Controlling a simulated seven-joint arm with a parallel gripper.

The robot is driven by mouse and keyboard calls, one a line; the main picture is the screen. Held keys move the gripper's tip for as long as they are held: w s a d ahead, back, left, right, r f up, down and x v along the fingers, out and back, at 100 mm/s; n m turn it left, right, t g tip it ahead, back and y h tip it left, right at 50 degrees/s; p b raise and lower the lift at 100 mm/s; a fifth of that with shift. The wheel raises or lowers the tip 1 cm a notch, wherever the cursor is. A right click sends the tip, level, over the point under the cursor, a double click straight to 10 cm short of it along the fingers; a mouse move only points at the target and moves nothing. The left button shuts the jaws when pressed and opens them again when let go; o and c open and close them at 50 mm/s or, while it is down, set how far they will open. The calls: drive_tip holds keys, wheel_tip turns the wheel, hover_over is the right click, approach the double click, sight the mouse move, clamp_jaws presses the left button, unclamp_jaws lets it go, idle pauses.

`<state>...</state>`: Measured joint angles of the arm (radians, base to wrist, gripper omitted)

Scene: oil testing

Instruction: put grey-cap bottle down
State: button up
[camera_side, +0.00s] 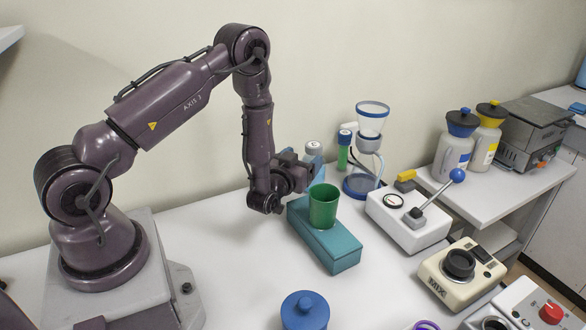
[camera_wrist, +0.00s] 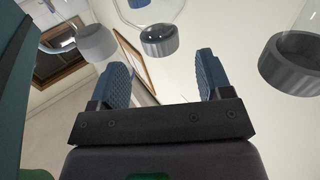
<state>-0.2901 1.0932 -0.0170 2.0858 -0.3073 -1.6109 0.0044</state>
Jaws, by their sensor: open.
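A clear vessel with a dark grey cap (camera_wrist: 158,42) shows beyond the fingertips, in line with the gap and apart from both fingers. I cannot tell for sure that it is the same bottle.
A green cup (camera_side: 323,206) stands on the teal box (camera_side: 335,250) close to my gripper. To the right are a green blue-capped bottle (camera_side: 344,152), a funnel stand (camera_side: 370,135) and a white lever device (camera_side: 408,222). A blue lidded pot (camera_side: 304,311) is in front. The table's left-middle is clear.

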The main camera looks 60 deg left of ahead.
drive_tip(key=v, duration=0.5)
drive_tip(key=shift+s+d, duration=0.1)
